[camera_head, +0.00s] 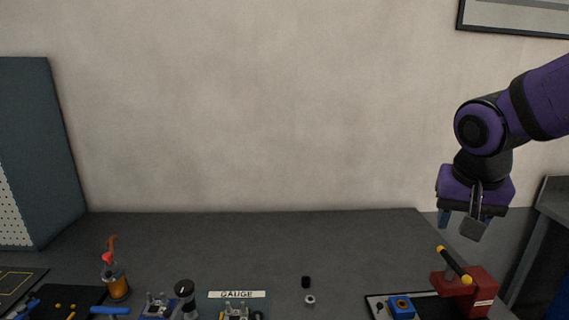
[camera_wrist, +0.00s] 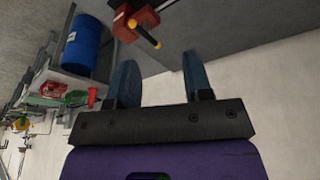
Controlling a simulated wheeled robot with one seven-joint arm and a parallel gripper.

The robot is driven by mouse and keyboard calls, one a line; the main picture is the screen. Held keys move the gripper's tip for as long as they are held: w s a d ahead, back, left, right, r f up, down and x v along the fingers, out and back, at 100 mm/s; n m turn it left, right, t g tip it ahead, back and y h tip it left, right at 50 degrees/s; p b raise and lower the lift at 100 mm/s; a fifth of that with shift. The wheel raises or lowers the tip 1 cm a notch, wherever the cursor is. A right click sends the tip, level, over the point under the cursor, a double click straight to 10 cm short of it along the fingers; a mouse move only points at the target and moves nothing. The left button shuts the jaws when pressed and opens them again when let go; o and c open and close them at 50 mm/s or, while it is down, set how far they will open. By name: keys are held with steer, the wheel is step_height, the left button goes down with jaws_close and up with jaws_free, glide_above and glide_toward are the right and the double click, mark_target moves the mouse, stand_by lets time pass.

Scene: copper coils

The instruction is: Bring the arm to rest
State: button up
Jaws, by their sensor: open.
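My purple arm comes in from the right in the head view, bent above the right end of the dark bench. My gripper (camera_head: 459,222) hangs there in the air, above and a little behind the red device with a yellow-tipped black handle (camera_head: 468,291). In the wrist view my gripper (camera_wrist: 160,82) shows two blue fingers spread wide with nothing between them. The red device (camera_wrist: 135,22) shows beyond the fingers, apart from them.
The dark bench (camera_head: 250,240) holds a GAUGE label (camera_head: 237,294), a blue block (camera_head: 401,307), two small cylinders and an orange jar (camera_head: 116,285) along its front. A perforated panel (camera_head: 35,150) stands left. The wrist view shows a blue barrel (camera_wrist: 83,43). The bench's back middle is clear.

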steer(key=s+d+r+n+t+y, duration=0.1)
steer(key=s+r+n, duration=0.3)
steer(key=s, duration=0.7)
steer(key=shift+s+r+n+t+y, duration=0.35)
steer(key=shift+r+t, duration=0.25)
steer(key=shift+r, duration=0.2)
